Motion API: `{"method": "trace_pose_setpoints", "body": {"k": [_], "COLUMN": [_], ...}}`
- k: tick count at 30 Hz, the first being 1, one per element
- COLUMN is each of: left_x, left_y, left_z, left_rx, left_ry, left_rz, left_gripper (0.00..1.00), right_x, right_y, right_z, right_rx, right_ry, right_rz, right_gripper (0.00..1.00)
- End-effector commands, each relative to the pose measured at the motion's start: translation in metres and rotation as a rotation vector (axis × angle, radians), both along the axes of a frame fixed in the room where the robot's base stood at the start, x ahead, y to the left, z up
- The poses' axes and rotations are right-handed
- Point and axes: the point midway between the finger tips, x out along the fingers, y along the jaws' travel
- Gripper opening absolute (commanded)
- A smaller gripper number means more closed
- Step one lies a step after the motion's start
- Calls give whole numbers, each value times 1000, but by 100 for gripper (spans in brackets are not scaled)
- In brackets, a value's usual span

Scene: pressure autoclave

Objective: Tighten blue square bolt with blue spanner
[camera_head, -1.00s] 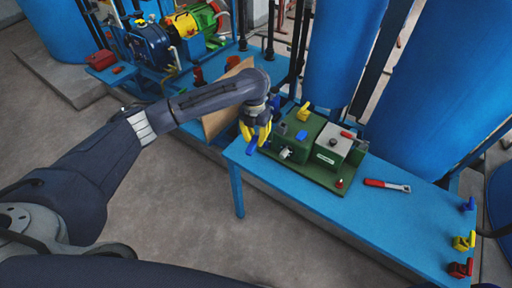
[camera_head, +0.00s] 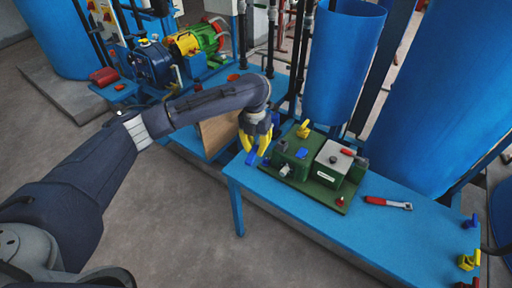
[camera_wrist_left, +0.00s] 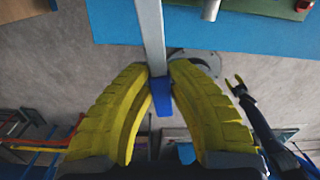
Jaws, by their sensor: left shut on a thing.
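My left gripper (camera_head: 256,150), with yellow fingers, is over the left end of the blue bench. It is shut on the blue spanner (camera_head: 251,158). In the left wrist view, the spanner's grey metal shaft (camera_wrist_left: 151,38) points up the picture from between the fingertips (camera_wrist_left: 160,75), with its blue handle below. The spanner's head is out of that view. A small blue piece (camera_head: 301,153) shows on the green machine, right of the gripper; I cannot tell whether it is the square bolt. A small, dark arm with yellowish tips, apparently my right gripper (camera_wrist_left: 235,84), shows in the wrist view.
The green machine base (camera_head: 325,198) stands on the blue bench (camera_head: 400,235) with yellow and red levers. A red-handled spanner (camera_head: 387,203) lies to its right. Large blue tanks (camera_head: 340,65) rise behind. A brown board (camera_head: 218,135) leans left of the gripper.

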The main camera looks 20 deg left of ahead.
Motion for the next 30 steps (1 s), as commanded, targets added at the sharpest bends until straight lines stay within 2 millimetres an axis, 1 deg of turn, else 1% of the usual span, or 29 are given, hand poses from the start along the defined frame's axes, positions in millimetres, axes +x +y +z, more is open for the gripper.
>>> {"method": "trace_pose_setpoints", "body": {"k": [2, 5, 8, 9, 12, 15, 18, 21, 24, 30], "left_x": [2, 6, 9, 9, 9, 6, 4, 1, 0, -2], "left_y": [0, 0, 2, 4, 8, 11, 14, 16, 7, -2], "left_z": [-13, -39, -75, -90, -122, -147, -166, -179, -177, -176], "left_rx": [3, 12, 26, 33, 50, 65, 77, 84, 72, 58], "left_ry": [15, 41, 75, 89, 117, 139, 157, 169, 172, 180], "left_rz": [5, 13, 20, 22, 24, 23, 21, 20, 10, 1], "left_gripper": [0, 0, 0, 0, 0, 0, 0, 0, 0, 0], "right_x": [0, 0, 0, 0, 0, 0, 0, 0, 1, 0], "right_y": [1, 1, 1, 1, 1, 1, 1, 1, 1, 1], "right_z": [0, 0, 0, 0, 0, 0, 0, 0, 0, 0], "right_rx": [1, 1, 1, 1, 1, 1, 1, 1, 1, 1], "right_ry": [0, 0, 0, 0, 0, 0, 0, 0, -1, -1], "right_rz": [0, 0, -1, -1, -1, -1, -1, -1, -1, 0], "right_gripper": [43, 43, 43, 43, 43, 43, 43, 43, 43, 43]}}
